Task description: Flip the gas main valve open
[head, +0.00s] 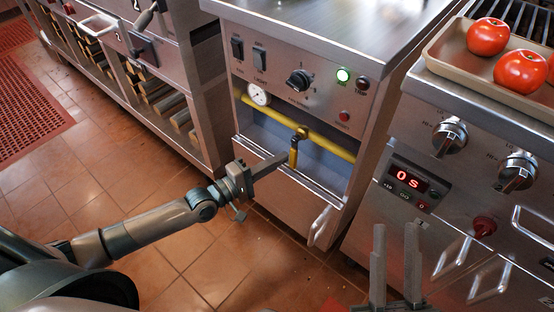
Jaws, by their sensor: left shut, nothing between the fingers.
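The gas main valve has a yellow lever (294,147) on a yellow pipe (335,148) inside the open recess of the middle cabinet. The lever hangs down, across the line of the pipe, from a brass-coloured valve body (303,131). My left gripper (305,157) is shut and empty, with its fingers reaching to the lower part of the lever. I cannot tell whether they touch it. My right gripper (394,250) is at the bottom of the view, fingers upward and apart, with nothing between them, well away from the valve.
A pressure gauge (258,94) sits at the pipe's left end. A cabinet handle (320,226) sticks out below. At right stands a grill with knobs, a timer (408,180) and a tomato tray (452,68).

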